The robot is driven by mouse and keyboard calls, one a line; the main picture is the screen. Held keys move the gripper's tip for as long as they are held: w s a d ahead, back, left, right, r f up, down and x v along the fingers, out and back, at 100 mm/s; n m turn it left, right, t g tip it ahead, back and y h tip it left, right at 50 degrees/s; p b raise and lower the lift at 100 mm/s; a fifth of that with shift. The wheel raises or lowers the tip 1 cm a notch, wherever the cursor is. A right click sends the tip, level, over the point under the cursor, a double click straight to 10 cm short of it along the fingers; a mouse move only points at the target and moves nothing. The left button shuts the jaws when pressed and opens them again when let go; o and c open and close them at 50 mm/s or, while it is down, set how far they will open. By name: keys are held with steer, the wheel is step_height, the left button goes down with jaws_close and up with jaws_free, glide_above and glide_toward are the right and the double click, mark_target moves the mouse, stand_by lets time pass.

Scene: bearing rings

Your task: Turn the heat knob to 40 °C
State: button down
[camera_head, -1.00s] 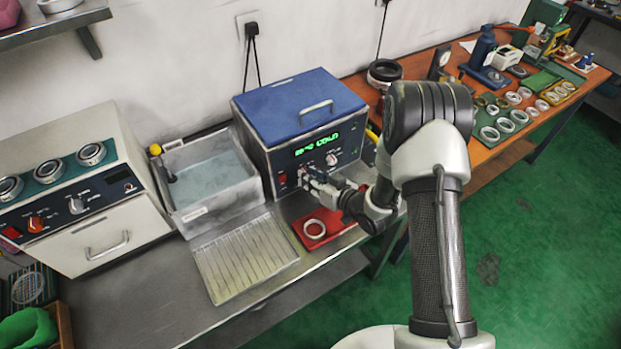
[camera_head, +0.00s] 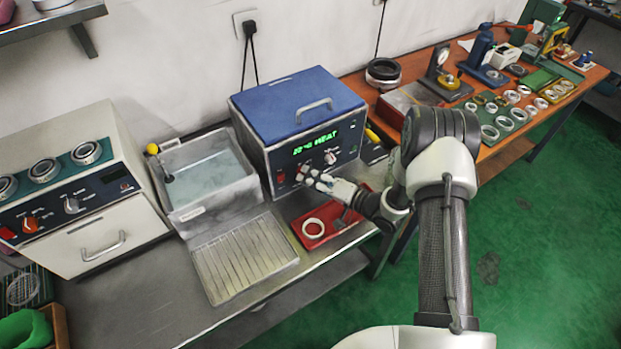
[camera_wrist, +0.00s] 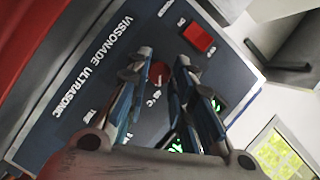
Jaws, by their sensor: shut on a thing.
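The ultrasonic cleaner (camera_head: 268,158) is a box with a blue lid and a dark front panel. Its green display (camera_head: 318,144) reads a number I cannot make out and the word HEAT. My gripper (camera_head: 310,181) is at the panel, right of the red switch (camera_head: 281,178). In the wrist view, my gripper (camera_wrist: 161,72) is shut on the heat knob (camera_wrist: 160,73), which shows red between the fingertips beside a °C mark. Its pointer angle is hidden. The red switch (camera_wrist: 198,37) is clear of the fingers. Another knob (camera_head: 331,157) sits to the right.
A red tray (camera_head: 340,228) with a pale ring (camera_head: 313,228) lies below my gripper. A water basin (camera_head: 211,213) and a ribbed drain tray (camera_head: 245,258) stand to the left. The wooden bench (camera_head: 497,143) at right holds rings and tools.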

steer(key=shift+m+y, duration=0.3)
steer(key=shift+m, duration=0.1)
stand_by(0.3)
steer(key=c, duration=1.4)
jaws_free()
steer(key=v, duration=1.2)
steer(key=shift+w+f, duration=0.1)
